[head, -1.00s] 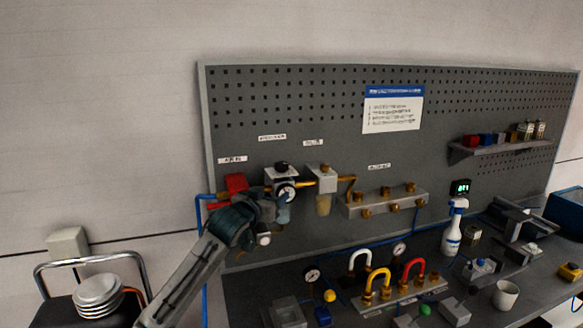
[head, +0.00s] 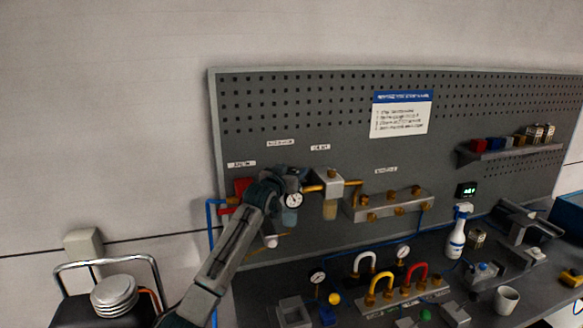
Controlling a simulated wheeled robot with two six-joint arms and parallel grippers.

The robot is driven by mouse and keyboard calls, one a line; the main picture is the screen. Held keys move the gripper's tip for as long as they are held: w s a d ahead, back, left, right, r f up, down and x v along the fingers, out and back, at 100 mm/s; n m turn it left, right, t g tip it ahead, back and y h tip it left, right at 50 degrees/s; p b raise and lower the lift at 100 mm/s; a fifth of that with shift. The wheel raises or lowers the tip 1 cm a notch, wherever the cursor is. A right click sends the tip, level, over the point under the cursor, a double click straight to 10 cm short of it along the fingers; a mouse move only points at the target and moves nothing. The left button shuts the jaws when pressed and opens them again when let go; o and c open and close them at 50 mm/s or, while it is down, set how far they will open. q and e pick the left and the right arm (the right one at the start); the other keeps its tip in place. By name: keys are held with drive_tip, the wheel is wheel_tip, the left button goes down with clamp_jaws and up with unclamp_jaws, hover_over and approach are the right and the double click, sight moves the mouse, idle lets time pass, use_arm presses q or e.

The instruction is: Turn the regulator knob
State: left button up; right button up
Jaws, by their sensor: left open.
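The regulator, with its round white pressure gauge (head: 293,200), is mounted on the grey pegboard (head: 300,110). My left gripper (head: 279,178) is at the regulator's top, where the black knob was seen earlier. The gripper hides the knob, so I cannot tell whether the fingers touch it or stand around it. The fingers are hard to make out, and nothing is seen held in them. A clear bowl (head: 290,217) hangs below the regulator. My right gripper is not in view.
A red valve (head: 240,187) sits left of the regulator, close to my left arm. A grey filter unit (head: 328,184) and a brass-fitted manifold (head: 390,206) are to the right. Hoses, gauges, a spray bottle (head: 457,232) and a mug (head: 506,299) crowd the bench.

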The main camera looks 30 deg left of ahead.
use_arm(q)
drive_tip(key=shift+w, duration=0.15)
drive_tip(key=shift+f, duration=0.1)
drive_tip(key=c, duration=0.9)
drive_tip(key=shift+c, duration=0.4)
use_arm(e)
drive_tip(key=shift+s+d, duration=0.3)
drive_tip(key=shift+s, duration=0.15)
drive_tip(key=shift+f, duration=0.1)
use_arm(q)
drive_tip(key=shift+y, duration=0.3)
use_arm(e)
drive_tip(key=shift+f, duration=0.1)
